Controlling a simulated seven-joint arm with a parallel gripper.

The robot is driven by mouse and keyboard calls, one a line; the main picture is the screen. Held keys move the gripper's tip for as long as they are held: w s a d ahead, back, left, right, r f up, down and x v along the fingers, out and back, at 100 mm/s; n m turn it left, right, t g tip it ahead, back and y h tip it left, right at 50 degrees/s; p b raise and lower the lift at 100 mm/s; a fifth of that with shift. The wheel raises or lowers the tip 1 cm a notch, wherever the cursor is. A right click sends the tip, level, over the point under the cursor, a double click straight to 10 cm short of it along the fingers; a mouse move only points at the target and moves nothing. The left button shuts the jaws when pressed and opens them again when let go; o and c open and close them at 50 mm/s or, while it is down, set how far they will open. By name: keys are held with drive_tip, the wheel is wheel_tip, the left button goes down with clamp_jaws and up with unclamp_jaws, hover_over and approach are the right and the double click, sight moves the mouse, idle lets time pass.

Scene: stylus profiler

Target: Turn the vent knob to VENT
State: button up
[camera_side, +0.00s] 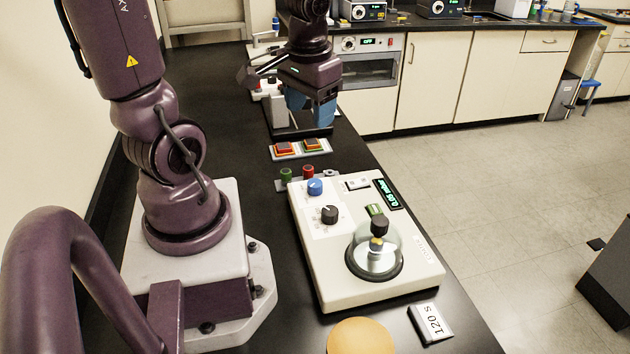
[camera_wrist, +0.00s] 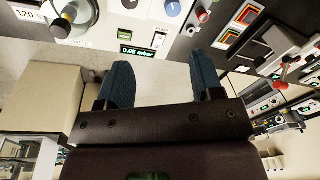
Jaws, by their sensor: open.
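A cream vacuum unit (camera_side: 312,268) stands on the black bench. Its panel carries a blue knob (camera_side: 315,187) and a black knob (camera_side: 329,214); their markings are too small to read, so I cannot tell which is the vent knob or where it points. Both knobs show at the top edge of the wrist view, the blue one (camera_wrist: 173,9) right of the black one (camera_wrist: 129,4). A display (camera_wrist: 137,51) reads 0.05 mbar. My gripper (camera_side: 311,110) has blue fingers, open and empty, beyond the unit and apart from it. The fingers also show in the wrist view (camera_wrist: 161,78).
A clear dome (camera_side: 377,258) with a black top knob stands on the unit. A 120 S block (camera_side: 430,323) and a tan disc (camera_side: 360,337) are nearer.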

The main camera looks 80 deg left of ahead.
sight(315, 183)
drive_tip(key=a+f+n, duration=0.1)
drive_tip(key=a+f, duration=0.1)
drive_tip(key=f, duration=0.5)
drive_tip(key=w+a+f+n+h, duration=0.1)
drive_tip(key=a+f+n, duration=0.1)
drive_tip(key=f, duration=0.5)
drive_tip(key=w+a+f+n, duration=0.1)
drive_tip(key=a+f+n, duration=0.1)
drive_tip(key=f, duration=0.5)
drive_tip(key=shift+w+a, duration=0.15)
drive_tip(key=shift+w, duration=0.1)
drive_tip(key=c, duration=0.9)
